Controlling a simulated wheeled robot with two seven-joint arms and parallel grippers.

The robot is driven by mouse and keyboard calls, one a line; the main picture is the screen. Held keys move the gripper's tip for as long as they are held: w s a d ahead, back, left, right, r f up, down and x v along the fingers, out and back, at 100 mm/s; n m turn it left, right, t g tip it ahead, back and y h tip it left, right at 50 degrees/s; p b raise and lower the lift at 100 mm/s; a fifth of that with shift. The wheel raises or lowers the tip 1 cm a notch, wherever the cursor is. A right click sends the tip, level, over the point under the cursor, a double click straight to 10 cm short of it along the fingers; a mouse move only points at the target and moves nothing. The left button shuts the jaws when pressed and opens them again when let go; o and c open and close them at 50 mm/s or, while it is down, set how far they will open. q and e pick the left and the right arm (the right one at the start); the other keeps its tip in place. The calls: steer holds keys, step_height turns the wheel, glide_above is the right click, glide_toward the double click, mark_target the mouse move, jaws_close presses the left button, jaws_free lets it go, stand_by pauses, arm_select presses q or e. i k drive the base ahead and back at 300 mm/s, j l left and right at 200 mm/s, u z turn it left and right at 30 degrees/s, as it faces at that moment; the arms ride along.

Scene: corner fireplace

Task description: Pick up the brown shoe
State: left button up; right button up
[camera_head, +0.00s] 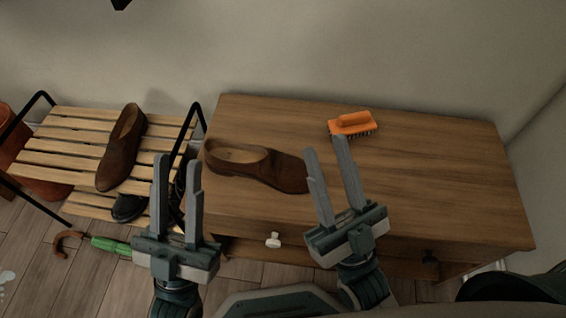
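One brown shoe (260,167) lies on its sole on the left part of the wooden cabinet top (440,165), toe to the right. A second brown shoe (121,150) rests on the slatted rack at left. My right gripper (326,146) is open and empty, its fingertips showing just right of the toe of the shoe on the cabinet; I cannot tell if they touch. My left gripper (178,162) is open and empty, in front of the gap between rack and cabinet, to the left of the cabinet shoe's heel.
An orange brush (352,124) lies at the back of the cabinet top. The slatted rack (72,143) has dark metal side frames and black shoes (129,207) below. A green umbrella (108,244) with a curved handle lies low at left. The cabinet's right side is clear.

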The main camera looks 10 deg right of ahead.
mark_target(282, 172)
steer(key=l+u, duration=0.25)
steer(key=u, duration=0.15)
steer(key=l+u, duration=0.5)
steer(key=u, duration=0.3)
steer(key=k, duration=0.05)
